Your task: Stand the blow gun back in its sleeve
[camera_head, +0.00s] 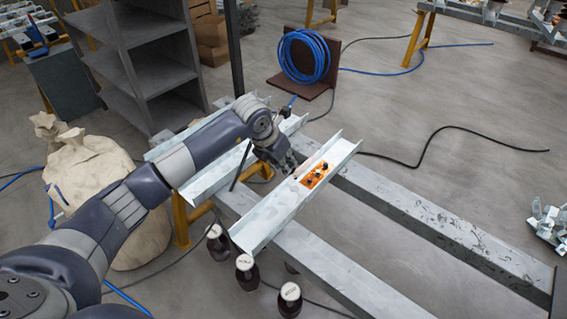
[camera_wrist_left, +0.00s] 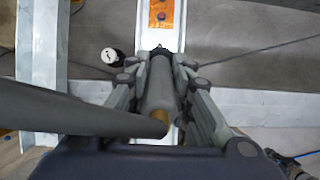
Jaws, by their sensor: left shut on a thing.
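My left gripper (camera_head: 288,163) reaches in over the pale metal channels. In the left wrist view its fingers (camera_wrist_left: 168,85) are closed around a grey cylindrical body, which I take for the blow gun (camera_wrist_left: 160,82). A thick dark tube (camera_wrist_left: 70,108) with a brass-coloured end crosses the lower left of that view; I cannot tell whether it joins the held body. In the head view a thin dark bar (camera_head: 241,165) slants down left of the gripper. I cannot make out the sleeve. My right gripper is out of view.
Long steel beams (camera_head: 420,215) lie below. A blue hose coil (camera_head: 304,56), grey shelves (camera_head: 150,62) and beige sacks (camera_head: 100,190) stand around. Floor at right is largely clear.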

